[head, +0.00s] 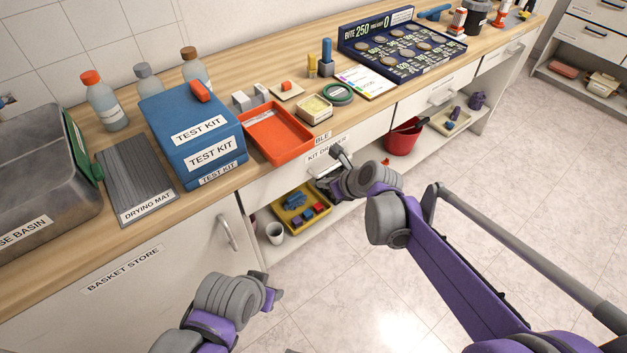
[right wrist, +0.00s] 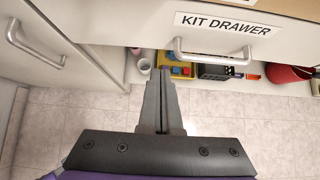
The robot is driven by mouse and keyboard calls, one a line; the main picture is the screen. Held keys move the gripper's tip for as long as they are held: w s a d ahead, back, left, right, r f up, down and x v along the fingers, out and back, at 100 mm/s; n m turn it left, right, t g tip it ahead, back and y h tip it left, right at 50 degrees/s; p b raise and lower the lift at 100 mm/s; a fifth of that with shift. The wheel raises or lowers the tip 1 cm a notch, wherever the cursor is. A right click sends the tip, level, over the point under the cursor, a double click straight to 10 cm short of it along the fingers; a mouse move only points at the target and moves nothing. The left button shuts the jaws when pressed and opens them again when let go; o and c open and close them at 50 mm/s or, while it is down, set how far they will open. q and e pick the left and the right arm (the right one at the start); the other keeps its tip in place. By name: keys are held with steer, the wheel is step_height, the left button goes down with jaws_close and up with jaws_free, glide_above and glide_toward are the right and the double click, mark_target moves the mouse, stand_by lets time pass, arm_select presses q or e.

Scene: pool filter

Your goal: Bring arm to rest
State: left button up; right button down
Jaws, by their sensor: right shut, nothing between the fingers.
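My right gripper (head: 337,158) is in front of the kit drawer (head: 270,185), close to the drawer's metal handle. In the right wrist view its two fingers (right wrist: 161,85) are together with nothing between them. The fingertips point toward the drawer front (right wrist: 120,22) and lie below and left of its handle (right wrist: 211,55), apart from it in that view. My left gripper (head: 272,298) hangs low in front of the basket store cabinet (head: 130,290), over the floor. Its fingers are small and turned away, so its opening is unclear.
The counter holds a grey basin (head: 45,185), a drying mat (head: 135,180), blue test kit boxes (head: 190,130), an orange tray (head: 278,135) and bottles. Below, an open shelf holds a yellow tray (head: 290,222), a white cup (head: 275,233) and a red bucket (head: 402,140). The tiled floor is clear.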

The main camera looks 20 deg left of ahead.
steer(key=s+d+r+n+h, duration=0.2)
steer(key=s+d+r+n, duration=0.2)
steer(key=s+d+n, duration=0.7)
steer(key=s+d+f+n+h, duration=0.3)
steer(key=s+d+n, duration=0.4)
steer(key=s+d, duration=0.3)
steer(key=s+d+f+n+h, duration=0.2)
steer(key=s+d+f+n, duration=0.2)
steer(key=s+d+n, duration=0.45)
arm_select(q)
step_height(320, 180, up, 15)
steer(key=w+p, duration=0.2)
steer(key=p, duration=1.1)
steer(key=shift+t, duration=0.3)
arm_select(e)
step_height(320, 180, up, 15)
steer(key=w+d+m, duration=0.1)
steer(key=w, duration=0.1)
steer(key=shift+w+r, duration=0.15)
arm_select(q)
steer(key=shift+r, duration=0.1)
